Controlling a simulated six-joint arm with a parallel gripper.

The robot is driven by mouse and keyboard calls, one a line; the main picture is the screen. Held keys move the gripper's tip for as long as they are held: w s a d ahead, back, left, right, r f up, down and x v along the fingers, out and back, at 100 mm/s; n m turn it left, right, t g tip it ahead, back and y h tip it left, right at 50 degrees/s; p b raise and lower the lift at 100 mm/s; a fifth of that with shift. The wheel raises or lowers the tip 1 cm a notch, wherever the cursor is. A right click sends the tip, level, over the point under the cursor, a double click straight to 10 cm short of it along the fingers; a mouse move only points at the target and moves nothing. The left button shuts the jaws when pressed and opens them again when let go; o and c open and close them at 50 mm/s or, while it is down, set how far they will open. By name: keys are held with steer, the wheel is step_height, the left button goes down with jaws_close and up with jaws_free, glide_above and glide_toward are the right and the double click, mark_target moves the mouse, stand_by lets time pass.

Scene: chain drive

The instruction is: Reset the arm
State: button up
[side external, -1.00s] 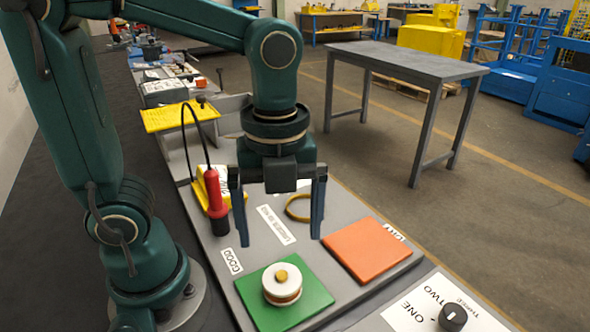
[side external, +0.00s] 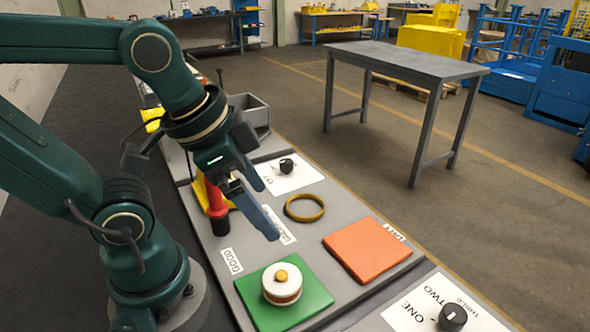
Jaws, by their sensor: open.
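My gripper (side external: 266,210) is open and empty, tilted, above the grey work board left of the yellow ring. Its fingers are held apart, pointing down and to the right. A red-and-black tool (side external: 219,210) stands upright behind the gripper, partly hidden by it. A white round part with a yellow top (side external: 282,281) sits on the green pad (side external: 318,298) at the board's front. A yellow ring (side external: 304,208) lies flat on the board, apart from the gripper.
An orange pad (side external: 368,250) lies on the board's right side, empty. A black knob (side external: 286,166) sits on a white label behind the ring, and another knob (side external: 453,316) is at front right. A grey bin (side external: 250,112) stands behind. A grey table (side external: 400,62) stands apart on the floor.

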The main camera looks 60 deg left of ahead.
steer(key=n, duration=0.3)
steer(key=shift+a+f+t, duration=0.2)
steer(key=shift+a+t, duration=0.1)
steer(key=shift+t, duration=0.1)
stand_by(0.8)
